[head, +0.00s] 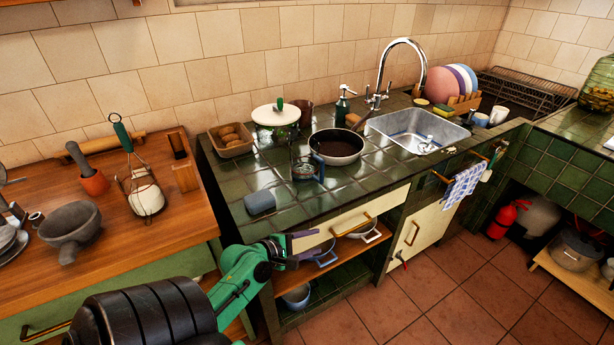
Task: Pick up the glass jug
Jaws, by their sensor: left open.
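A small clear glass jug (304,170) with what looks like a dark blue handle stands upright on the green tiled counter (285,190), left of the frying pan (337,147). My left gripper (308,245) is open and empty, in front of the counter's drawer front and lower in the picture than the jug, apart from it. My right gripper is not in view.
A grey-blue block (260,202) lies near the counter's left front edge. A lidded pot (276,122) and a basket of bread (231,139) stand behind. A sink (405,131) with a tall tap is right. A wooden worktop (120,228) holds a mortar (71,228).

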